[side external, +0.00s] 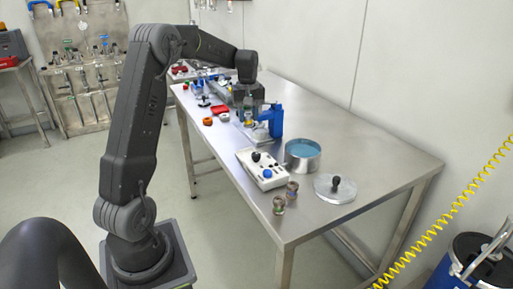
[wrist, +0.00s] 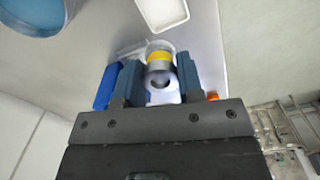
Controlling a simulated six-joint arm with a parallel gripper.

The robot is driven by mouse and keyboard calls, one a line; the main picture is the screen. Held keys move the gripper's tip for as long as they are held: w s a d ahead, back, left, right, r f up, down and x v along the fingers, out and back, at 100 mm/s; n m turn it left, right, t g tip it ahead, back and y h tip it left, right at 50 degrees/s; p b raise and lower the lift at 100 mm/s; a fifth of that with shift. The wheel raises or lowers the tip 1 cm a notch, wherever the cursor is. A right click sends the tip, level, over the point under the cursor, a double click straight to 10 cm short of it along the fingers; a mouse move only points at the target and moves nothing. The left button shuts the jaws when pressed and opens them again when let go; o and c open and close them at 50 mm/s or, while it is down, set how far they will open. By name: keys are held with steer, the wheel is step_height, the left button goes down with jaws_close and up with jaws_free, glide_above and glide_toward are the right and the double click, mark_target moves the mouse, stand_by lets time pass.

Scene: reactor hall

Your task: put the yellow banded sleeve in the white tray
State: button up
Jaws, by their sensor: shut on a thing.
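The yellow banded sleeve (wrist: 159,60), a grey cylinder with a yellow band, is between the two fingers of my gripper (wrist: 153,86) in the wrist view. My gripper is shut on it. In the side view my gripper (side external: 248,114) is low over the middle of the table, and the sleeve is too small to make out. A white tray-like thing (wrist: 163,12) is cut off by the top edge of the wrist view, apart from the sleeve. A white box-shaped thing (side external: 247,166) with black and blue knobs shows in the side view; I cannot tell if it is the same.
A blue stand (side external: 276,122) is close beside my gripper. A round metal pan (side external: 302,160) with a blue inside, a disc lid (side external: 335,188) and two small banded parts (side external: 292,190) are nearer the front. The table's right side is clear.

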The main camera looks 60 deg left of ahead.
steer(key=s+a, duration=0.4)
steer(key=s, duration=0.6)
glide_above(248, 155)
steer(key=f, duration=0.7)
steer(key=shift+s+d, duration=0.35)
steer(key=shift+w+f, duration=0.1)
steer(key=shift+f, duration=1.95)
steer(key=shift+f, duration=0.15)
steer(key=o, duration=1)
